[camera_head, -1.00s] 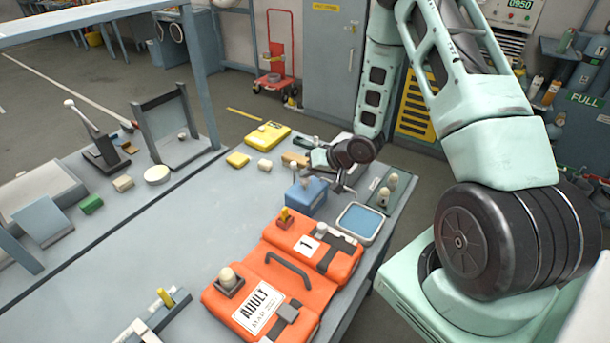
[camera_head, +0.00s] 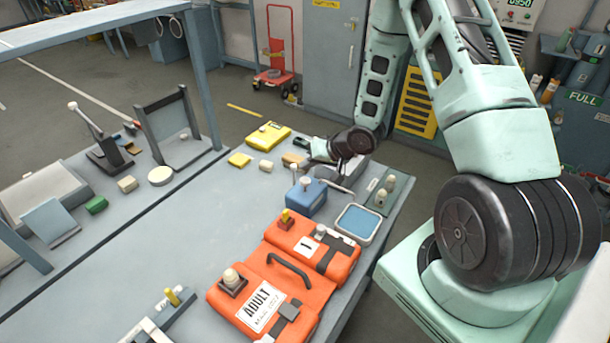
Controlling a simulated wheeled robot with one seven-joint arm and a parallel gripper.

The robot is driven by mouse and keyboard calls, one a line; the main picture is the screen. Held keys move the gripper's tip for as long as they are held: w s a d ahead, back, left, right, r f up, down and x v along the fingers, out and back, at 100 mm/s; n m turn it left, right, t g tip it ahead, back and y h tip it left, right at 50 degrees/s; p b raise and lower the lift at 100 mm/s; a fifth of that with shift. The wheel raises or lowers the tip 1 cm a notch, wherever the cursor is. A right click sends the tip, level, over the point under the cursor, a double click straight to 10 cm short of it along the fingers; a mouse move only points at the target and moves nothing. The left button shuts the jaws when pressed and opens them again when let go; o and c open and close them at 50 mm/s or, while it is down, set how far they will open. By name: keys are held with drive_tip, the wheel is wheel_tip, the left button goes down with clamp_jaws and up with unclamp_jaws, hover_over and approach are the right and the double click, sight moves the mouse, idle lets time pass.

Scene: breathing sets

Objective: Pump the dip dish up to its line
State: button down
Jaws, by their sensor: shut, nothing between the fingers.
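The dip dish (camera_head: 358,224) is a shallow pale square tray with blue liquid in it, near the table's right edge. Its line is too small to make out. A blue box with a pale knob on top, seemingly the pump (camera_head: 306,197), stands just left of the dish. My gripper (camera_head: 338,186) is shut and empty, behind and above the right side of the blue box. Its fingertips are small and partly lost against the background, so I cannot tell whether they touch anything.
An orange case (camera_head: 262,303) lies in front of the blue box. Yellow cases (camera_head: 268,136) and small blocks lie farther back. The table's middle left is clear.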

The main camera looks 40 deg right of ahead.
wheel_tip(320, 180, up, 3)
drive_tip(key=shift+f+p, duration=0.2)
drive_tip(key=shift+p, duration=0.65)
drive_tip(key=shift+f, duration=0.1)
drive_tip(key=shift+a, duration=0.15)
drive_tip(key=s+a+r+n+g+h+b, duration=0.1)
drive_tip(key=s+a+r+n+g+b, duration=0.2)
drive_tip(key=a, duration=0.6)
drive_tip(key=s+a+r+n+g+h+b, duration=0.1)
drive_tip(key=s+a+r+n+b, duration=0.2)
drive_tip(key=a+b, duration=0.45)
drive_tip(key=s+a+n+g+b, duration=0.1)
drive_tip(key=s+a+n, duration=0.1)
drive_tip(key=s, duration=0.6)
drive_tip(key=s+a+r+n+g+h+b, duration=0.1)
drive_tip(key=s+a, duration=0.3)
drive_tip(key=s, duration=0.3)
drive_tip(key=s+a+n+g+b, duration=0.1)
drive_tip(key=s+a, duration=0.3)
drive_tip(key=s, duration=0.4)
drive_tip(key=shift+s+r+n+g, duration=0.25)
drive_tip(key=shift+s+n+g, duration=0.1)
drive_tip(key=shift+n+g, duration=0.35)
